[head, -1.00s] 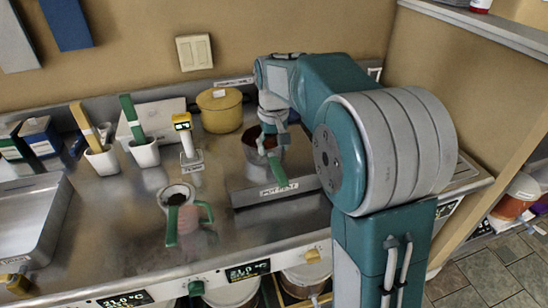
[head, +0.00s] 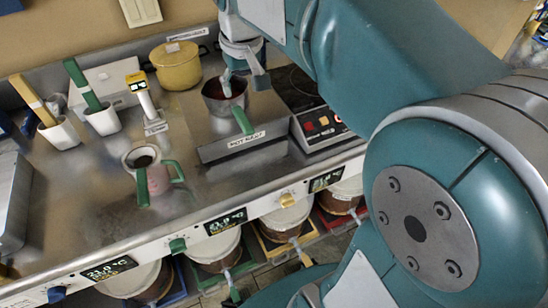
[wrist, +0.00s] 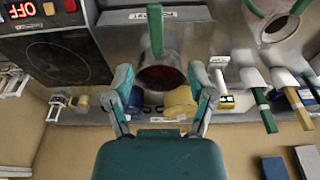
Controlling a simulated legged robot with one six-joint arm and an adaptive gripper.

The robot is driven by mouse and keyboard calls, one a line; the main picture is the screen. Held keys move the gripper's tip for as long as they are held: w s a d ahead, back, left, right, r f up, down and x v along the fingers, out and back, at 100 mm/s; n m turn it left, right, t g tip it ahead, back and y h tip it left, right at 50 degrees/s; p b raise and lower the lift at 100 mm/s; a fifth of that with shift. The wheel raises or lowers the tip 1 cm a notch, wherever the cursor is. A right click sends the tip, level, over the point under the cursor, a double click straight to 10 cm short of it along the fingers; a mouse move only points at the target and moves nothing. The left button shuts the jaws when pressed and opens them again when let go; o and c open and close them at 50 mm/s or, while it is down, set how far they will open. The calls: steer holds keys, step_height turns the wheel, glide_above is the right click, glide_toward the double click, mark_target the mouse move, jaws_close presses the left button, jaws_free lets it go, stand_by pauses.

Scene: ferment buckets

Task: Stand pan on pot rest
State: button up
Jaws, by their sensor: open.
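The metal pan (head: 216,104) has a green handle (head: 243,121) and dark red contents. It appears upright on the grey raised block labelled "POT REST" (head: 215,150), with its handle pointing toward the front edge. My gripper (head: 245,86) is open and empty over the back part of the pan. In the wrist view, my gripper (wrist: 161,70) has its fingers spread wide, one on each side of the pan (wrist: 162,79). The handle (wrist: 155,30) lies beyond the fingertips. I see no finger clearly touching the pan.
A hotplate (head: 318,130) stands right of the rest. A yellow pot (head: 178,70) is behind. Buckets (head: 215,250) sit below the counter.

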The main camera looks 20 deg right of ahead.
steer(key=s+f+t, duration=0.1)
steer(key=s+f, duration=0.2)
steer(key=s, duration=0.5)
steer(key=s+f+t, duration=0.2)
steer(key=s+f, duration=0.1)
steer(key=s, duration=0.5)
steer(key=shift+a+f, duration=0.25)
steer(key=shift+a, duration=0.2)
